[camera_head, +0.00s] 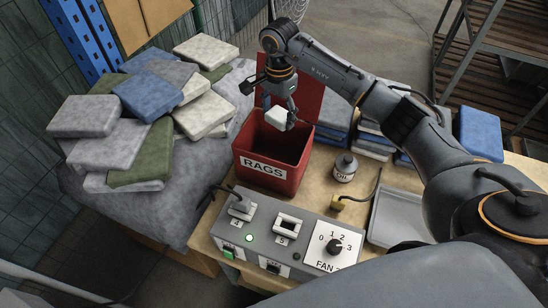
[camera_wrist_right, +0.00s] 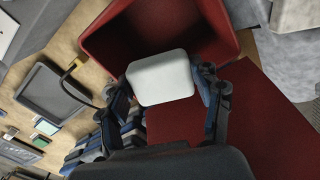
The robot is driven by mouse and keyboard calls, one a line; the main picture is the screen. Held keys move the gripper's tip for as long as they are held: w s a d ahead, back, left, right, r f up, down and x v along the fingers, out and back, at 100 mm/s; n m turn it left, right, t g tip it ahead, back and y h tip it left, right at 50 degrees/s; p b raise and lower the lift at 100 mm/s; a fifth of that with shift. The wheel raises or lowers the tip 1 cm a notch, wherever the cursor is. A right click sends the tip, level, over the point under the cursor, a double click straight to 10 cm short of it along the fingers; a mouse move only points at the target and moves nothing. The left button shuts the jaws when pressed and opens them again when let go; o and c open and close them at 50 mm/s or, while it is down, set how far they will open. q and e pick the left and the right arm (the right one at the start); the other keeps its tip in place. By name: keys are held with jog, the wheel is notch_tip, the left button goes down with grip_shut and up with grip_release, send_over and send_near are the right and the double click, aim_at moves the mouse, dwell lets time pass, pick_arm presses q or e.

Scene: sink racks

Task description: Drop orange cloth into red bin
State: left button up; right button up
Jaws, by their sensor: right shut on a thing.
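The red bin (camera_head: 268,178), labelled RAGS, stands open on the wooden table. It also shows in the wrist view (camera_wrist_right: 225,17), with its dark inside. My right gripper (camera_head: 284,114) is above the bin's opening, near its back rim. It is shut on a small white, folded-looking cloth (camera_head: 276,118), which sits between both fingers in the wrist view (camera_wrist_right: 161,78). The held cloth looks white, not orange. I see no orange cloth in either view. My left gripper is not in view.
A red panel (camera_head: 306,90) stands up behind the bin. Grey, blue and green folded cloths (camera_head: 150,97) are piled at left.

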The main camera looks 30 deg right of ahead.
jog(key=o, duration=1.1)
notch_tip(320, 180, up, 12)
jog(key=shift+f, duration=0.1)
dwell(0.4)
